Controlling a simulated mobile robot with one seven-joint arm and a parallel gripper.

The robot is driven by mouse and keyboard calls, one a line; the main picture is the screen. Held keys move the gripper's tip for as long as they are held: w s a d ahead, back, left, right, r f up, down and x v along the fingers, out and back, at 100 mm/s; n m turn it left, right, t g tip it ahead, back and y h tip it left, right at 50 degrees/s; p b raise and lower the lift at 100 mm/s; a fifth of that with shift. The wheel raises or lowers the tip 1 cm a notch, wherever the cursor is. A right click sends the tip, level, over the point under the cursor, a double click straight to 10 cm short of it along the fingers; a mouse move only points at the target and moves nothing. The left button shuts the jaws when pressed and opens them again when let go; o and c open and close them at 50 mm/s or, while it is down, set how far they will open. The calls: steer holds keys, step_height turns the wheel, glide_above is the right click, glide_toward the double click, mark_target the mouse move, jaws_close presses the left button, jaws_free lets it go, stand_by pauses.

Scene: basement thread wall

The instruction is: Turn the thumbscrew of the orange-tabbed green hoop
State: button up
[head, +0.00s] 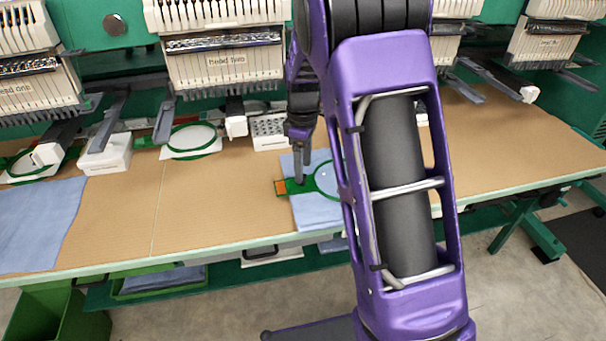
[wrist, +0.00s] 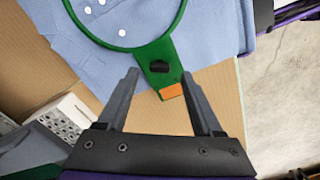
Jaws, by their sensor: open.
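The green hoop (head: 318,178) with an orange tab (head: 281,187) lies on a blue shirt (head: 310,211) on the table; my arm hides its right side. In the wrist view the green hoop (wrist: 119,46) shows with its orange tab (wrist: 171,92) pointing toward my gripper. A black thumbscrew (wrist: 159,67) sits on the green bracket between ring and tab. My gripper (wrist: 161,74) is open, its fingers on either side of the bracket's tab end in the picture. In the head view my gripper (head: 302,180) is just over the bracket; I cannot tell if it touches.
Embroidery heads (head: 222,62) line the back of the table. Another green hoop (head: 193,138) with white fabric lies at left. A white perforated box (head: 268,131) stands behind the shirt. Bare brown tabletop (head: 215,210) lies left of the tab.

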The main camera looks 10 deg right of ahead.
steer(key=shift+f, duration=1.3)
jaws_close()
